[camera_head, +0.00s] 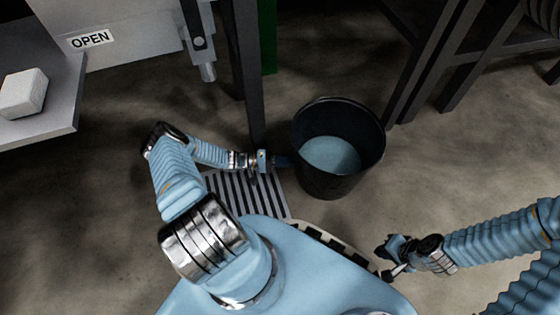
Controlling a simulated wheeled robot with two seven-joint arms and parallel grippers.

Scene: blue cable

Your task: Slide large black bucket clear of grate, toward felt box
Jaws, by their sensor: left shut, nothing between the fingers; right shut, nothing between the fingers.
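The large black bucket (338,180) stands upright on the floor in the middle of the head view, with a pale blue surface inside it. The striped floor grate (246,193) lies to its left, partly hidden by my arm and body. The bucket stands at the grate's right edge; whether it still overlaps the grate I cannot tell. My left gripper (284,161) is shut, its tip at the bucket's left side, apparently touching it. My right gripper (391,259) is shut and empty, low and to the right of the bucket. I cannot make out a felt box.
Dark metal legs (243,75) stand behind the grate, and a dark frame (430,65) stands behind the bucket on the right. A grey table (60,110) with a white block (23,93) is at the left. Bare floor (450,170) lies right of the bucket.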

